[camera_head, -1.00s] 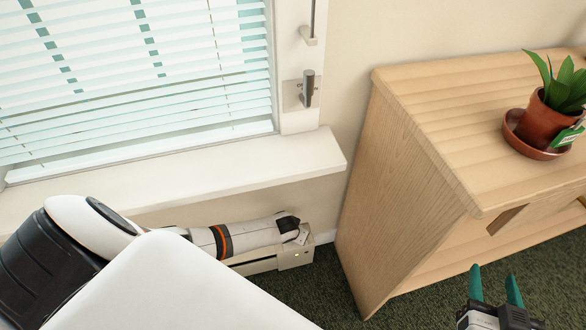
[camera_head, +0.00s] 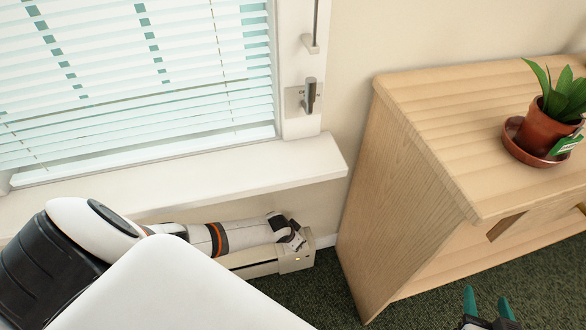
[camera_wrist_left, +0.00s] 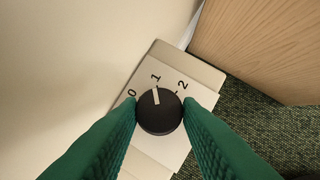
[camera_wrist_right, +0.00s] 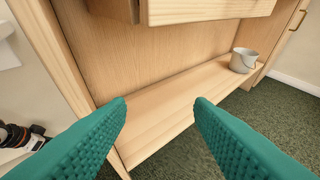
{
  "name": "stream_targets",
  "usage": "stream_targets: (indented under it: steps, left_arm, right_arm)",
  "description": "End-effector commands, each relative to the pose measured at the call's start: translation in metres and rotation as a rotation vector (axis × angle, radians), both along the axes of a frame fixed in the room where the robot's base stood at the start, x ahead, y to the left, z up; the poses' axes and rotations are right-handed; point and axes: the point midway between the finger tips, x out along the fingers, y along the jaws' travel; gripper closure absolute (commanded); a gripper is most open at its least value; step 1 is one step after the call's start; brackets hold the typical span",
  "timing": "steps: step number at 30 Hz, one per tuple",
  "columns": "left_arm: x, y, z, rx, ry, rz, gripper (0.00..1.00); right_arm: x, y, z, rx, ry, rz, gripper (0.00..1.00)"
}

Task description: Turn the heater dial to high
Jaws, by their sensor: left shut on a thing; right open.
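The heater (camera_head: 263,265) is a low cream unit under the window sill; my left arm covers much of it in the head view. Its black round dial (camera_wrist_left: 160,113) shows in the left wrist view on a pale panel marked 0, 1 and 2. The dial's white pointer mark is at the 1. My left gripper (camera_wrist_left: 160,118) is shut on the dial, with one green finger on each side of it. My right gripper (camera_wrist_right: 160,105) is open and empty, in front of the wooden cabinet (camera_head: 400,200).
A potted plant (camera_head: 550,125) stands on a saucer on the cabinet top. The window sill (camera_head: 230,175) juts out above the heater. Dark green carpet (camera_head: 480,275) is clear in front of the cabinet.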

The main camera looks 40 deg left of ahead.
Motion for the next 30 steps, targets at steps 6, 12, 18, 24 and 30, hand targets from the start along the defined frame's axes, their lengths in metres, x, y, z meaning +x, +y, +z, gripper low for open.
stream_targets:
  steps: [6,12,18,24,30]
  left_arm:
    - [0.0,0.001,0.0,0.003,0.0,0.001,0.55]
    - [0.0,0.001,0.0,0.001,0.0,0.002,0.47]
    - [0.0,0.0,0.001,0.001,0.0,0.001,0.47]
    - [-0.004,0.0,0.01,0.001,0.0,0.001,0.47]
    - [-0.009,0.001,0.025,-0.001,0.0,0.002,0.47]
  right_arm:
    - [0.0,0.0,0.0,0.0,0.0,0.0,0.52]
    - [0.0,0.0,0.0,0.0,0.0,0.0,0.52]
    - [0.0,0.0,0.0,-0.001,0.004,0.0,0.52]
    - [-0.015,-0.008,-0.015,-0.033,0.135,-0.011,0.52]
    - [-0.044,-0.019,-0.038,-0.08,0.351,-0.026,0.52]
